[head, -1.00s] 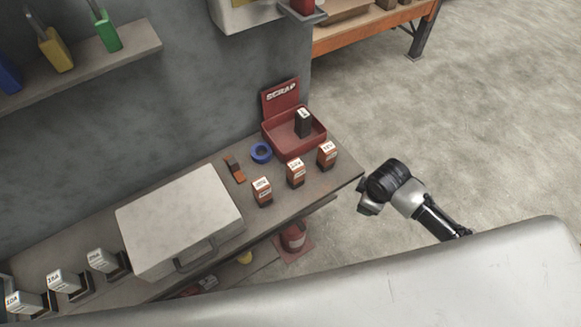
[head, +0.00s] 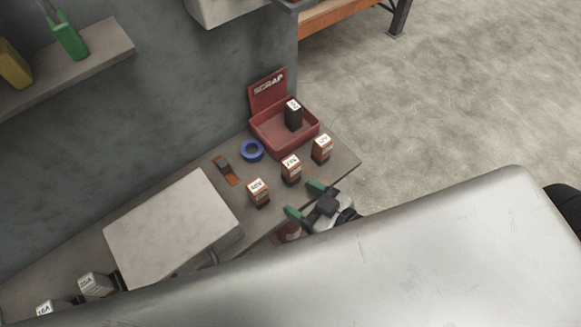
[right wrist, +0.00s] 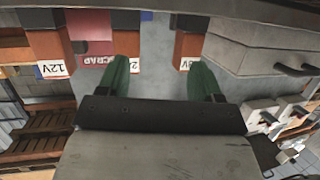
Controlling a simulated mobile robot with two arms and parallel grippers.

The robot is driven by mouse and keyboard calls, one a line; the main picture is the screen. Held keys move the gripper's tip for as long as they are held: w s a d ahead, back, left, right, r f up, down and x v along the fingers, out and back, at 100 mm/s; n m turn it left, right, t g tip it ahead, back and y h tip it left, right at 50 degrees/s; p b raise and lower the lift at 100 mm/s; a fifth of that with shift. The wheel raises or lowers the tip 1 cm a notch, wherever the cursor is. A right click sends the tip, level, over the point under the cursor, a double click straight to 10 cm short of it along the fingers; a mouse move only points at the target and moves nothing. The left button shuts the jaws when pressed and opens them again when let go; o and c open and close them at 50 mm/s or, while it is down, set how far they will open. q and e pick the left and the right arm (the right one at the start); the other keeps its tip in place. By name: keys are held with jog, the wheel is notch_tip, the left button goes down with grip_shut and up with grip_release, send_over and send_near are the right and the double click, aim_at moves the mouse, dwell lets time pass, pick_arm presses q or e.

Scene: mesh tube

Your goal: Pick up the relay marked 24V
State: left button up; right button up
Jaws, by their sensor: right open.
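Three orange-and-dark relays with white labels stand in a row near the table's front edge. The middle one (head: 291,170) shows in the right wrist view (right wrist: 126,45) with a label starting "24", partly hidden by a finger. The relay marked 12V (right wrist: 47,50) is the one nearest the table's right end in the head view (head: 321,150). The third relay (head: 258,194) stands nearest the case; its label is hard to read. My right gripper (head: 306,200) has green fingers, open and empty, just in front of the row and apart from the middle relay. My left gripper is out of view.
A red SCRAP bin (head: 268,136) holding a dark relay (head: 294,115) stands behind the row. A blue tape ring (head: 252,150) and a small orange-brown part (head: 227,171) lie behind. A grey case (head: 170,225) takes up the table to the left, with grey relays (head: 95,285) beyond.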

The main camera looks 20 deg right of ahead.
aim_at(286, 161)
jog(key=w+t, duration=0.1)
jog(key=w+d+m+t+h, duration=0.1)
jog(key=w+t, duration=0.1)
jog(key=w+m+t+p, duration=0.1)
jog(key=w, duration=0.1)
jog(key=shift+d+r+t+h, duration=0.3)
jog(key=shift+r+h, duration=0.05)
jog(key=shift+h, duration=0.05)
jog(key=shift+f+p+x, duration=0.2)
jog(key=shift+p+x, duration=0.25)
jog(key=shift+x, duration=2.4)
jog(key=shift+s+a, duration=0.15)
jog(key=c, duration=1)
jog(key=shift+r, duration=0.1)
jog(key=shift+c, duration=0.2)
